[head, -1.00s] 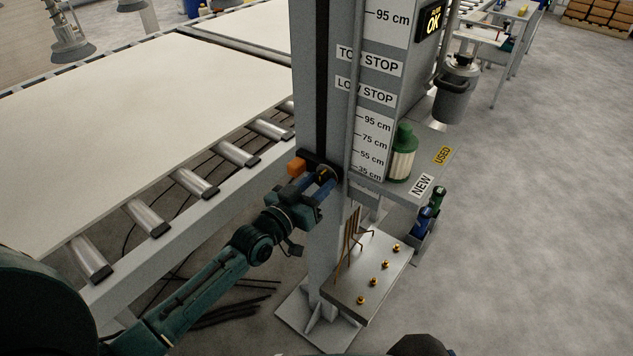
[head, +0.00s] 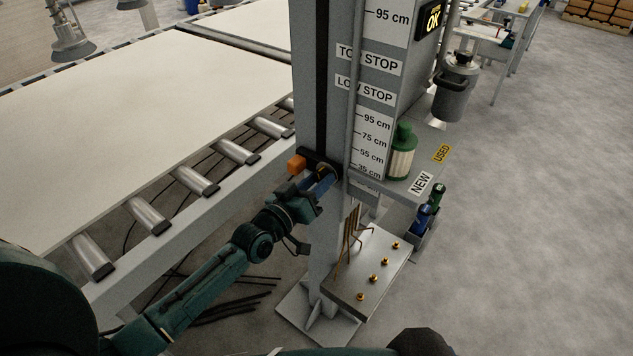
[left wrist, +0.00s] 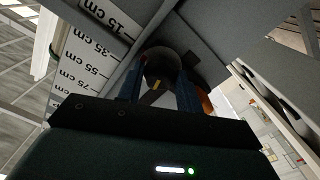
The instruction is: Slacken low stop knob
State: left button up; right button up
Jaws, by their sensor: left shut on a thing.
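The low stop is a dark block with an orange end piece (head: 296,165) on the grey column, low down near the 35 cm mark. Its dark round knob (head: 325,171) has a yellow mark and faces me. My left gripper (head: 322,183) is shut on the knob, with its blue fingers at the knob's sides. In the left wrist view the knob (left wrist: 162,66) sits between the two blue fingers of the gripper (left wrist: 160,88). The gripper partly hides the knob in the head view. My right gripper is out of view.
The grey column (head: 318,100) carries LOW STOP and TOP STOP labels and a cm scale. A roller conveyor with a pale board (head: 130,110) lies left. A shelf with a green-capped canister (head: 402,155) is at right. A plate with brass pegs (head: 365,285) lies below.

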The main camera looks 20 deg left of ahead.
pick_arm(q)
jog(key=o, duration=1)
jog(key=shift+s, duration=0.15)
jog(key=v, duration=1.3)
jog(key=shift+b, duration=0.3)
jog(key=s+d+f+m+g+y, duration=0.1)
jog(key=s+d+f+g, duration=0.1)
jog(key=s+f, duration=0.1)
jog(key=s+d+f+m+g+y+p, duration=0.1)
jog(key=s+d+f+m+g, duration=0.1)
jog(key=s+f, duration=0.2)
jog(key=s+d+f+m+g+p, duration=0.1)
jog(key=s+d+f+g, duration=0.1)
jog(key=s, duration=0.3)
jog(key=shift+s+d+f+y, duration=0.15)
jog(key=shift+f+y, duration=0.05)
jog(key=shift+f, duration=0.2)
jog(key=shift+s+d+f+y, duration=0.15)
jog(key=shift+s+f+y, duration=0.05)
jog(key=shift+f, duration=0.25)
